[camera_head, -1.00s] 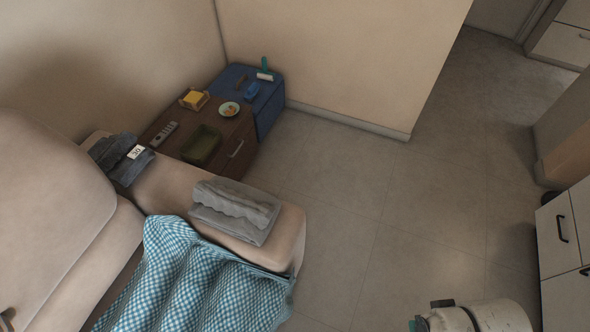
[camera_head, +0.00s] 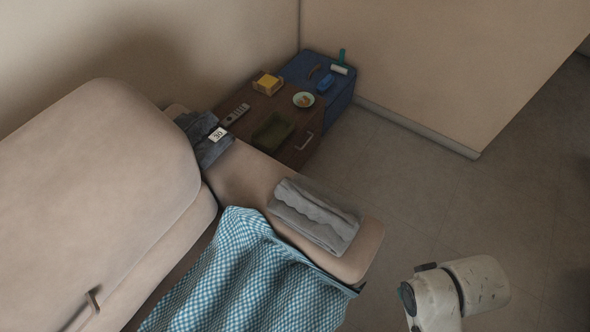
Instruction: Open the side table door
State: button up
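A brown wooden side table (camera_head: 245,133) stands against the wall beyond the sofa arm. A pale handle (camera_head: 305,140) shows on its front side, and that front looks closed. The sofa arm hides the lower part of this table. A blue cabinet (camera_head: 345,99) stands right beside it, toward the wall corner; no handle shows on it. I cannot tell which one the task means. White links of my arm show at the lower right, over the floor and well apart from both tables. My gripper is not in view.
The beige sofa (camera_head: 110,170) fills the left, with a blue checked cloth (camera_head: 250,275), a folded grey towel (camera_head: 315,215) and dark clothing (camera_head: 203,140) on it. A yellow item (camera_head: 268,81), remote and plate (camera_head: 303,99) lie on the table. Floor (camera_head: 430,190) right of them is clear.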

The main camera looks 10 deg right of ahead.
aim_at(297, 160)
jog(key=k+j+u, duration=0.15)
jog(key=k+u, duration=0.3)
jog(key=k, duration=0.2)
jog(key=i+l+u, duration=0.15)
jog(key=u, duration=0.2)
jog(key=i+l+u, duration=0.1)
jog(key=l+u, duration=0.25)
jog(key=i+l+u, duration=0.1)
jog(key=l+u, duration=0.25)
jog(key=i+l, duration=0.1)
jog(key=l, duration=0.4)
jog(key=i+l, duration=0.1)
jog(key=l, duration=0.4)
jog(key=i+l, duration=0.1)
jog(key=l, duration=0.4)
jog(key=i+l, duration=0.1)
jog(key=l, duration=0.85)
jog(key=i+l, duration=0.15)
jog(key=l, duration=0.35)
jog(key=i+l, duration=0.1)
jog(key=l, duration=0.4)
